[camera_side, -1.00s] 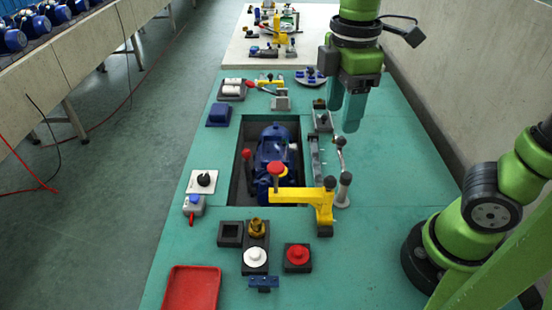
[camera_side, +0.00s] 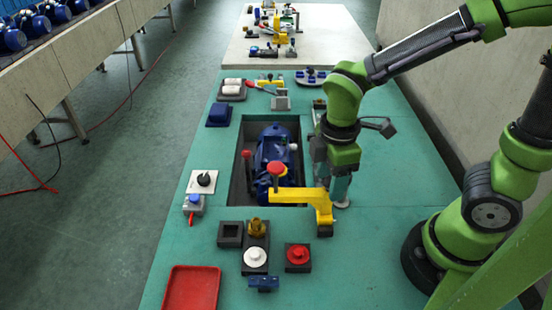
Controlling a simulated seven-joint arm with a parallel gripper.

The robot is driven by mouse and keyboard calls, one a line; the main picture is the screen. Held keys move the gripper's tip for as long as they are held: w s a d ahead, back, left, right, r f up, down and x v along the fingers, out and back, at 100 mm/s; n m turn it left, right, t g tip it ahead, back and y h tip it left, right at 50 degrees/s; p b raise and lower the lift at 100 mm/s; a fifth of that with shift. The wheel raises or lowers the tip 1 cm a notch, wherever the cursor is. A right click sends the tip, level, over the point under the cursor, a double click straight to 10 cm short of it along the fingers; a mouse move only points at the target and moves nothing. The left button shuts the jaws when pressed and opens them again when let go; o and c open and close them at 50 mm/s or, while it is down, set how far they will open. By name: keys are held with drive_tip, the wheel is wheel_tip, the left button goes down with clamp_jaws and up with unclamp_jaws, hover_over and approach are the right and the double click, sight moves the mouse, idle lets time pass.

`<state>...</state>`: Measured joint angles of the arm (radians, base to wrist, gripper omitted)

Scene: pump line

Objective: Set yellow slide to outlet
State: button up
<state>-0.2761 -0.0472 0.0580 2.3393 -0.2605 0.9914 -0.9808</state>
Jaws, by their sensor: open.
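I cannot pick out a part that is surely the yellow slide. The largest yellow part is a yellow arm (camera_side: 308,196) with a red knob (camera_side: 277,168), reaching over the opening in the green table from its right edge. A smaller yellow piece (camera_side: 270,80) lies at the back of the table. My gripper (camera_side: 331,190) is low over the table, right of the opening and just behind the yellow arm's post. It is open. Its fingers are partly hidden, and it covers most of the grey rail and lever there. No outlet marking is readable.
A blue pump (camera_side: 272,155) sits in the opening. A red-handled lever (camera_side: 247,170) stands at its left. In front are a white knob (camera_side: 256,257), a red button (camera_side: 298,254) and a red tray (camera_side: 192,290). The table's right side is clear.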

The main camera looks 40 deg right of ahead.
drive_tip(key=shift+f, duration=0.2)
clamp_jaws()
drive_tip(key=w+d, duration=0.8)
idle(0.3)
drive_tip(key=shift+w, duration=0.1)
unclamp_jaws()
drive_tip(key=shift+r, duration=0.1)
